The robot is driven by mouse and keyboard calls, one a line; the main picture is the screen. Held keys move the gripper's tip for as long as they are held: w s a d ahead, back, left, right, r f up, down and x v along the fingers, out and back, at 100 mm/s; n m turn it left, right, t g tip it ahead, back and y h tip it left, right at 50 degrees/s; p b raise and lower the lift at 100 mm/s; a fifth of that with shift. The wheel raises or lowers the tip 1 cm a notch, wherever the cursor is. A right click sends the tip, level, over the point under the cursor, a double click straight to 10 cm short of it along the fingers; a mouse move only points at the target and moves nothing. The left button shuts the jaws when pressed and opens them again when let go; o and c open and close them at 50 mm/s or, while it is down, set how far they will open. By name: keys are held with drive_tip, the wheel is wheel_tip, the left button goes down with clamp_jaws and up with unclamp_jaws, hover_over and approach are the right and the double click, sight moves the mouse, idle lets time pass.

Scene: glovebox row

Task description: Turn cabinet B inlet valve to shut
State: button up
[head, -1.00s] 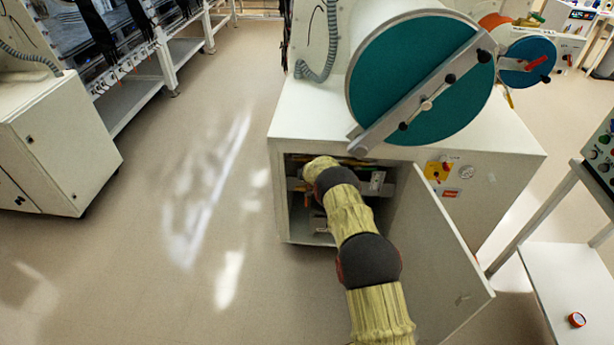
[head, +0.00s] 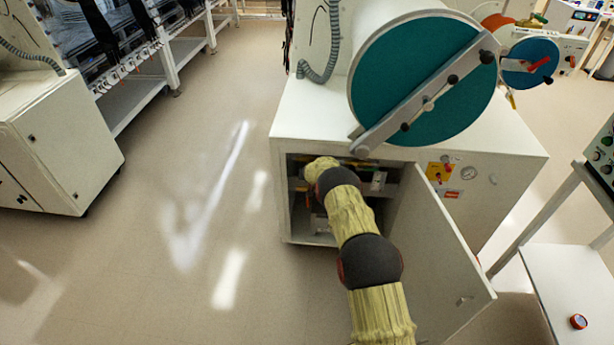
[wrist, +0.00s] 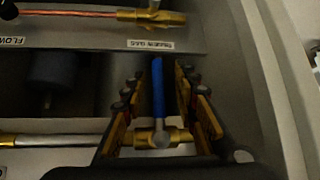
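In the wrist view a valve with a blue lever (wrist: 158,88) sits on a brass body (wrist: 163,137) in a pipe (wrist: 55,140) running across the picture. The lever points up the picture, crosswise to the pipe. My gripper (wrist: 160,80) is open, with one finger on each side of the lever and a gap visible on both sides. In the head view my arm reaches into the open lower compartment of the middle cabinet (head: 330,120); my gripper is hidden there. No cabinet letter is readable.
The cabinet door (head: 440,260) stands open to the right of my arm. A second copper pipe (wrist: 85,13) with a brass fitting runs above a labelled panel (wrist: 90,35). A white side table (head: 560,290) stands at right. The floor to the left is clear.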

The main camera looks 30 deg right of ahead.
drive_tip(key=shift+r, duration=0.1)
drive_tip(key=v, duration=1.2)
idle(0.4)
idle(0.8)
